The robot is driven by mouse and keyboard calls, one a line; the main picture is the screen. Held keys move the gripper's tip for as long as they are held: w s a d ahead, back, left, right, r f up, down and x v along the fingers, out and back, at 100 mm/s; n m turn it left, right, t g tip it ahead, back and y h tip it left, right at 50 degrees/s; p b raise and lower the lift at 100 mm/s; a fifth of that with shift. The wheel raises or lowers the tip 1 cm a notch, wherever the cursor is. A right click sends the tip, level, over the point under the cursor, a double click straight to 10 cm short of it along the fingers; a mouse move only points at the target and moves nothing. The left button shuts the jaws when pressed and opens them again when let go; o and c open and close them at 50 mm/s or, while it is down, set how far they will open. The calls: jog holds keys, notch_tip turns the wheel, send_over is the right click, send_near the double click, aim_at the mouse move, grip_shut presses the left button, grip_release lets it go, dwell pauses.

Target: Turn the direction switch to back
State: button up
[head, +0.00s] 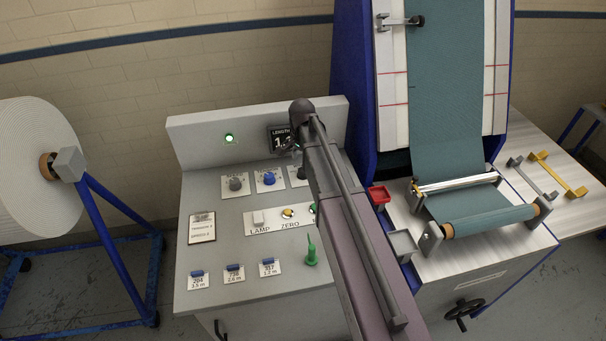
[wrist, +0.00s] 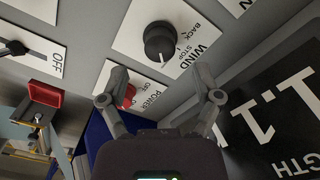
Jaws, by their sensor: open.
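The direction switch (wrist: 160,42) is a round dark knob on a white plate in the wrist view. Its plate carries the words WIND, STOP and BACK, with BACK toward the upper right. The knob's white pointer mark points toward the bottom of the picture. My gripper (wrist: 160,88) is open and empty, its two fingertips apart below the knob in the picture; I see no contact with the knob. In the head view my arm covers the gripper and part of the panel, so I cannot tell which knob there is the switch.
A red POWER switch (wrist: 126,94) shows beside the left fingertip. The length display (wrist: 275,120) is at the lower right. In the head view, a blue knob (head: 269,178), a grey knob (head: 237,183) and a green upright lever (head: 311,250) stand on the console.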

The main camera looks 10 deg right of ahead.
aim_at(303, 172)
jog(key=shift+f+b, duration=1.9)
jog(key=shift+f, duration=0.35)
jog(key=shift+c, duration=0.2)
grip_shut()
